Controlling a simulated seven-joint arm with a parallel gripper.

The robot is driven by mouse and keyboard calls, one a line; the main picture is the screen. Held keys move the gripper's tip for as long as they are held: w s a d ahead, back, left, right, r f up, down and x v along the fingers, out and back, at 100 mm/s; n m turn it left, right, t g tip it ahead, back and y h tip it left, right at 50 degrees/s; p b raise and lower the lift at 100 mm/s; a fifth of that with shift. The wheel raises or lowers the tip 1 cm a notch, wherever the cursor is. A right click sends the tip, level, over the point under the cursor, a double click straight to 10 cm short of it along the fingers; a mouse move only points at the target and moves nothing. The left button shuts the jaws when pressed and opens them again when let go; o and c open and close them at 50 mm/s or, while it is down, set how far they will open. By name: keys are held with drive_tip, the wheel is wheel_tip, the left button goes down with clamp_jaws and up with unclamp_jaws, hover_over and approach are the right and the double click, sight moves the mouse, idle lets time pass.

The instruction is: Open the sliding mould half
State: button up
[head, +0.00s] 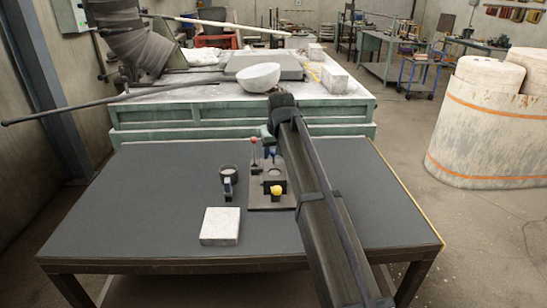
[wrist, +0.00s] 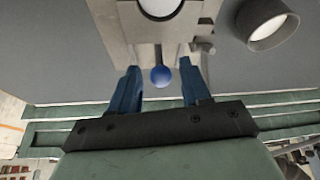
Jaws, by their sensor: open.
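The grey metal mould (head: 262,197) stands on the dark table, with a round opening in its top. In the wrist view the near part of the mould (wrist: 118,22) carries a blue ball knob (wrist: 162,77). My gripper (head: 270,152) reaches down at the mould's far side in the head view. It is open, and its two blue fingers (wrist: 160,72) stand one on each side of the blue knob, with gaps between. My gripper hides part of the mould's far side in the head view. I cannot tell any gap between the mould halves.
A red-tipped lever (head: 254,141) and a yellow knob (head: 277,190) are on the mould's fixture. A round cup with a handle (head: 228,176) stands to the left; a cup (wrist: 268,24) also shows in the wrist view. A pale block (head: 220,226) lies in front. The table's left is clear.

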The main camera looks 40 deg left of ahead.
drive_tip(key=shift+x, duration=1.6)
clamp_jaws()
